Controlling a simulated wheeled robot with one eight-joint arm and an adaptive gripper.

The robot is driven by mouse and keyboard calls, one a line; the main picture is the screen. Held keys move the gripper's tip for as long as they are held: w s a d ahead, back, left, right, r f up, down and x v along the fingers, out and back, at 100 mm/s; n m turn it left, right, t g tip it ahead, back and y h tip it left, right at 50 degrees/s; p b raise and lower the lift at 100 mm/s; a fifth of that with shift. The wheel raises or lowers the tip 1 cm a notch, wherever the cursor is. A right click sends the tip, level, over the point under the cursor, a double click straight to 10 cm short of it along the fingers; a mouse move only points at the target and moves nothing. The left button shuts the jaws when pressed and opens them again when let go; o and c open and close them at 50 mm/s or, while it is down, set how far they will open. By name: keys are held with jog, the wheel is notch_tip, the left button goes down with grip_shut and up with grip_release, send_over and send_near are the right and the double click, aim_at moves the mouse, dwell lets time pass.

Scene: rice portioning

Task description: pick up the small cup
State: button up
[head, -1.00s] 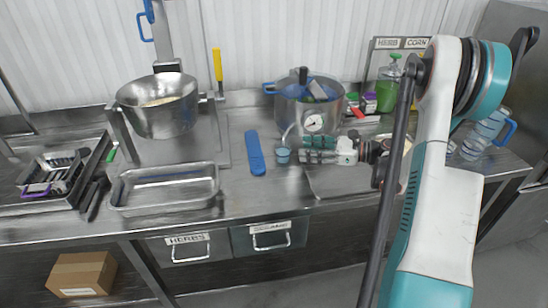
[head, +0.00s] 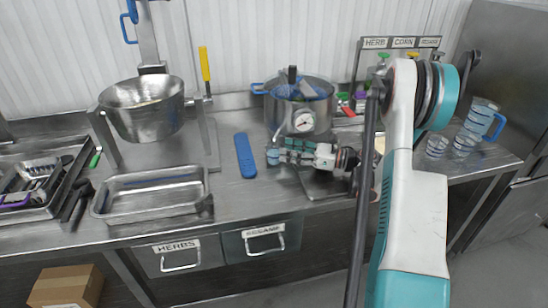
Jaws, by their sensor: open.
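The small cup (head: 273,157) is blue and stands on the counter in front of the pot in the head view. My gripper (head: 283,152) reaches in from the right, low over the counter, with its fingers pointing left at the cup. The jaws are open. The fingertips are at the cup's right side; I cannot tell whether they touch or straddle it. The cup looks upright.
A steel pot with a gauge (head: 303,122) stands close behind my gripper. A blue utensil (head: 245,155) lies left of the cup. A steel tray (head: 150,212) and a large bowl (head: 144,120) are further left. Clear cups (head: 437,146) and a jug (head: 482,118) stand at right.

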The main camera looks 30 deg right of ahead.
aim_at(275, 147)
jog(key=b+x, duration=0.2)
jog(key=x, duration=0.2)
jog(key=shift+w+a, duration=0.15)
jog(key=shift+a, duration=0.15)
jog(key=shift+w+a+r, duration=0.15)
jog(key=shift+w+a, duration=0.05)
jog(key=shift+w, duration=0.05)
jog(key=c, duration=0.8)
